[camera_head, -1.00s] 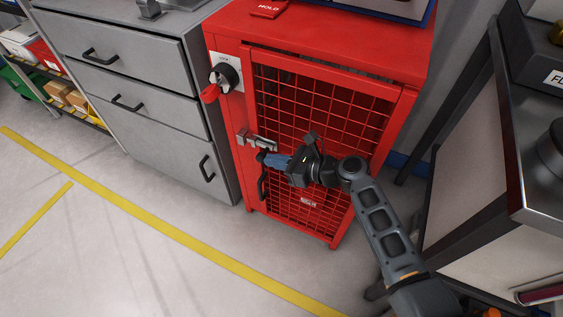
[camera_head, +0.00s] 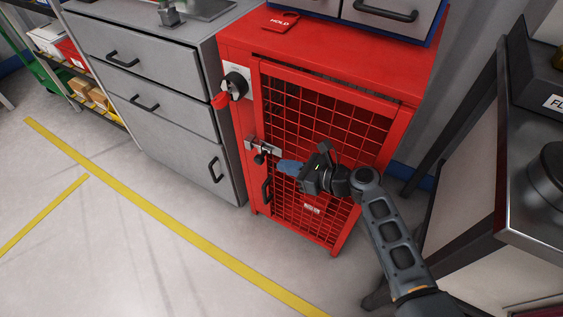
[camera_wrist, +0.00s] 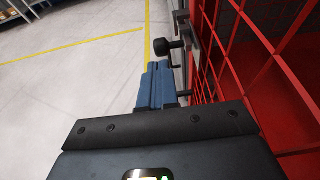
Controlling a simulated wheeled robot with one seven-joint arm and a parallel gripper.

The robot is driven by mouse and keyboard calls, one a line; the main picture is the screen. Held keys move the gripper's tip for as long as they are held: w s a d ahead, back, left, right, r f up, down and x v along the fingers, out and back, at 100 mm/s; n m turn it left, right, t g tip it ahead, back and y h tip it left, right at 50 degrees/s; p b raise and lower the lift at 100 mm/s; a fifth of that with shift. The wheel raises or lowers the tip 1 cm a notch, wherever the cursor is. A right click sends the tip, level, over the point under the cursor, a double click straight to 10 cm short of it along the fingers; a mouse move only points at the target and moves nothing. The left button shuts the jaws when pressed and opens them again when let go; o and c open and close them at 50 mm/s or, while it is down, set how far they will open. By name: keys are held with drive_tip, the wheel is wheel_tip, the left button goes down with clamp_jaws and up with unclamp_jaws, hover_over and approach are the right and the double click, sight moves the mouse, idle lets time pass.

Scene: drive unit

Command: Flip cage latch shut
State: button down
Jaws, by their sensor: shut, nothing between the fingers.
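The red cage (camera_head: 345,43) has a mesh door (camera_head: 325,130). Its latch (camera_head: 263,147) is a silver bar and plate at the door's left edge, with a black knob (camera_head: 260,158) hanging just below. I cannot tell whether the bar is fully across the frame. My gripper (camera_head: 280,166) has blue fingers, shut and empty, in front of the mesh just right of the knob, with a small gap. In the wrist view the shut fingers (camera_wrist: 156,68) point toward the black knob (camera_wrist: 163,46), which stands out from the latch plate beyond the tips.
A black door handle (camera_head: 265,190) is below the latch. A grey drawer cabinet (camera_head: 150,90) stands left and a workbench (camera_head: 500,180) stands right. The floor in front is open, with yellow lines.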

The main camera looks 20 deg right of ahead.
drive_tip(key=v, duration=0.8)
drive_tip(key=shift+s+d+p, duration=0.2)
drive_tip(key=shift+s+p, duration=0.05)
drive_tip(key=shift+p, duration=0.2)
drive_tip(key=s+a+f+n+h+p, duration=0.15)
drive_tip(key=s+n+h, duration=0.8)
drive_tip(key=s, duration=1.25)
drive_tip(key=s+r+n+t, duration=0.1)
drive_tip(key=s+r+n, duration=0.3)
drive_tip(key=r+n, duration=0.2)
drive_tip(key=s+a+r+n+t, duration=0.1)
drive_tip(key=s+r+n, duration=0.4)
drive_tip(key=r+n, duration=0.2)
drive_tip(key=s+a+r+n+t+y+p, duration=0.1)
drive_tip(key=s+r+n, duration=0.3)
drive_tip(key=r, duration=0.6)
drive_tip(key=shift+s+a+r+n, duration=0.2)
drive_tip(key=shift+n, duration=0.95)
